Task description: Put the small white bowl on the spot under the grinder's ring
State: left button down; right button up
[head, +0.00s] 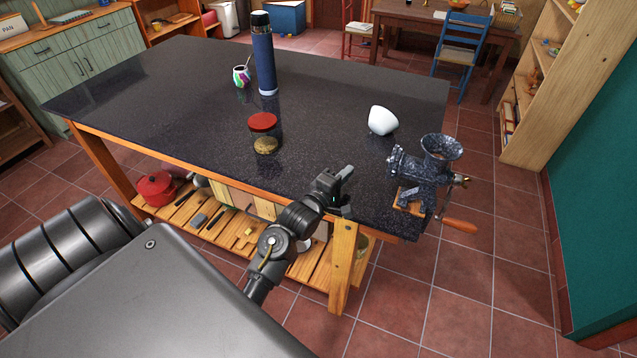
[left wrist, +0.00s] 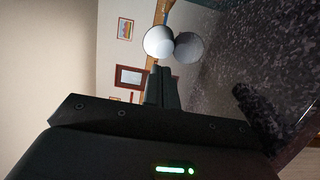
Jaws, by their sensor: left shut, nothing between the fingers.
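The small white bowl (head: 382,121) rests on the dark countertop near its right edge, and its rim looks tilted. It also shows in the left wrist view (left wrist: 158,42), beyond the fingertips. The blue speckled grinder (head: 432,172) stands at the right front corner, to the right of the bowl. The spot under its ring cannot be made out clearly. My left gripper (head: 345,174) is over the front edge of the counter, left of the grinder and nearer than the bowl. Its fingers (left wrist: 162,86) are together and empty, apart from the bowl. My right gripper is not in view.
A jar with a red lid (head: 264,134) stands left of the bowl. A tall blue flask (head: 264,55) and a colourful cup (head: 241,77) stand farther back. The grinder's wooden handle (head: 460,225) sticks out past the counter edge. The countertop between jar and bowl is clear.

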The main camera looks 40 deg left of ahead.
pick_arm(q)
jog(key=s+b, duration=0.2)
jog(key=s, duration=0.9)
jog(key=shift+s, duration=0.35)
